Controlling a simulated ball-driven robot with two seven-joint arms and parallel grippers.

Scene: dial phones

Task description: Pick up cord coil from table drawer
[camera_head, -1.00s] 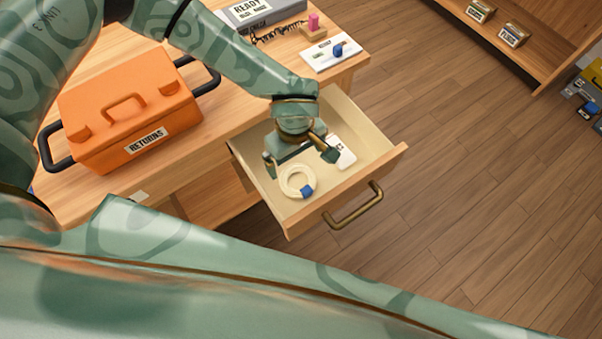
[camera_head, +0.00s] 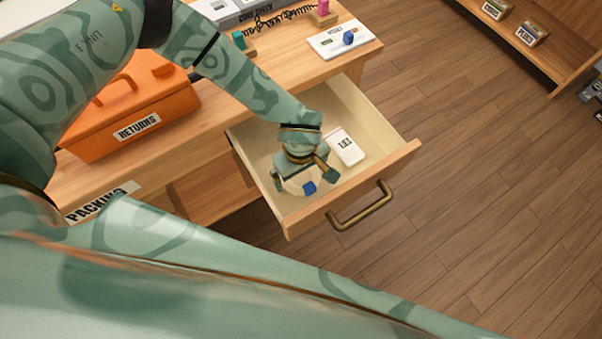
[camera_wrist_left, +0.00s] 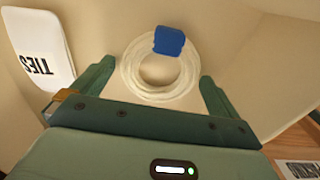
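The cord coil (camera_wrist_left: 151,91) is a cream-white ring with a blue band, lying on the floor of the open table drawer (camera_head: 368,172). In the head view the coil (camera_head: 295,187) is partly hidden under my left gripper (camera_head: 303,179). My left gripper (camera_wrist_left: 153,85) is open in the left wrist view, with one finger on each side of the coil and small gaps between. The fingers look not closed on it. My right gripper is not in view.
A white card marked TIES (camera_wrist_left: 37,48) lies in the drawer beside the coil; it also shows in the head view (camera_head: 346,147). The drawer walls rise close around the gripper. An orange RETURNS box (camera_head: 135,115) stands on the table (camera_head: 205,130).

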